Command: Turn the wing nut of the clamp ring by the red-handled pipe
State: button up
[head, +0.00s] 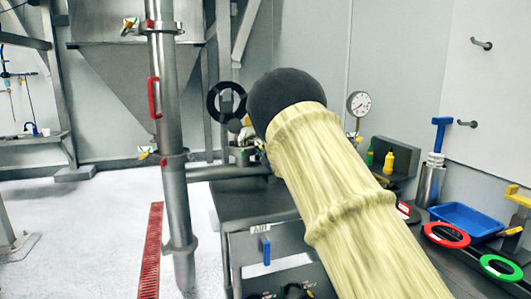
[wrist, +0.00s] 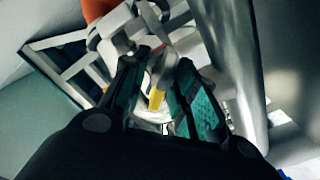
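The steel pipe (head: 170,110) stands upright left of centre in the head view, with a red handle (head: 154,98) on its side. An upper clamp ring (head: 165,32) has a yellow-tipped wing nut (head: 130,26); a lower ring (head: 176,158) has another (head: 145,153). In the wrist view my gripper (wrist: 157,66) is open, its two teal-padded fingers apart. A yellow-tipped piece (wrist: 157,98), which looks like a wing nut, shows between them; I cannot tell whether either finger touches it. A large steel cylinder (wrist: 240,65) stands close on the right. My sleeved arm hides the gripper in the head view.
A grey bench (head: 250,205) stands right of the pipe. A black handwheel (head: 226,102) and a gauge (head: 358,104) are behind my arm. A blue tray (head: 465,221) and red and green rings lie at right. An orange shape (wrist: 97,10) shows in the wrist view.

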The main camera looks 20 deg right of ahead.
jog(key=s, duration=0.8)
jog(key=shift+d, duration=0.15)
dwell(0.6)
